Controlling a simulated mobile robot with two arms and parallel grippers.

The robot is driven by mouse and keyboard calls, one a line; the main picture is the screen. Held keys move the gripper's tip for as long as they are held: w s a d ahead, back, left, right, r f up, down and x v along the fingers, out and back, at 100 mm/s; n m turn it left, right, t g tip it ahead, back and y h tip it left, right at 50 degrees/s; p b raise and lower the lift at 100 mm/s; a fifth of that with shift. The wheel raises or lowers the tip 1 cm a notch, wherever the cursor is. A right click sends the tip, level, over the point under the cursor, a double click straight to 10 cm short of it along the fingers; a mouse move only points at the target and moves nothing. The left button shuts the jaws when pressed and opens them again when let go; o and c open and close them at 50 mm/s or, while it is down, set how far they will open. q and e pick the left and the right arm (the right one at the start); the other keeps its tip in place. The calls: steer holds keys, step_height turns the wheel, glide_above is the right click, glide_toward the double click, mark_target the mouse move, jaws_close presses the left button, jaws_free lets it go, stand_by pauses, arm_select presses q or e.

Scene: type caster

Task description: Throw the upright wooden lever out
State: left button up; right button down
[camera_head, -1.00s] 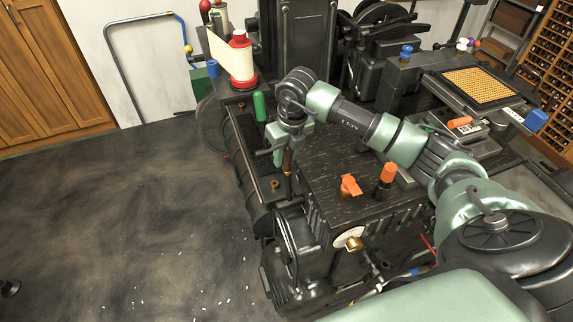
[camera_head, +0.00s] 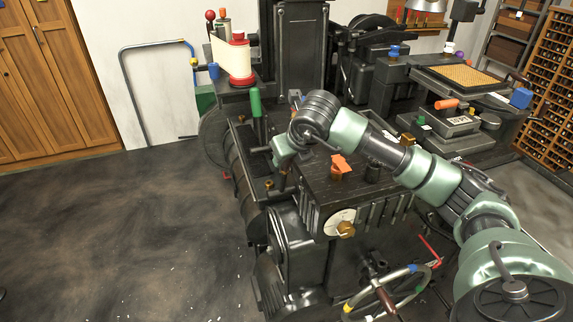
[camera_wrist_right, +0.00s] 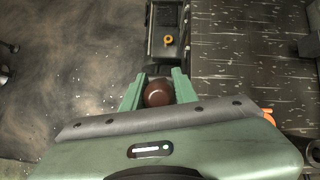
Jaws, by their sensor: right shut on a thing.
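The wooden lever (camera_head: 284,178) stands on the black caster machine, left of its dark top plate. In the right wrist view its round brown end (camera_wrist_right: 157,94) sits between the fingers. My right gripper (camera_head: 280,160) reaches it from the right and is shut on it. The green fingers of the gripper (camera_wrist_right: 158,80) flank the brown end on both sides. The lower part of the lever is partly hidden in the head view. My left gripper is not in view.
A green handle (camera_head: 256,102) stands behind the gripper. An orange knob (camera_head: 340,165) and a dial (camera_head: 339,222) lie to the right and front. A handwheel (camera_head: 391,291) is at the front. Open floor (camera_head: 120,230) lies to the left.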

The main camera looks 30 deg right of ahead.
steer(key=shift+s+f, duration=0.1)
steer(key=shift+f, duration=0.15)
steer(key=c, duration=1.1)
jaws_free()
steer(key=shift+s+r, duration=0.1)
steer(key=shift+r, duration=0.1)
steer(key=shift+r, duration=0.15)
steer(key=b+v, duration=0.1)
steer(key=v, duration=0.6)
steer(key=shift+s, duration=0.25)
steer(key=shift+r, duration=0.1)
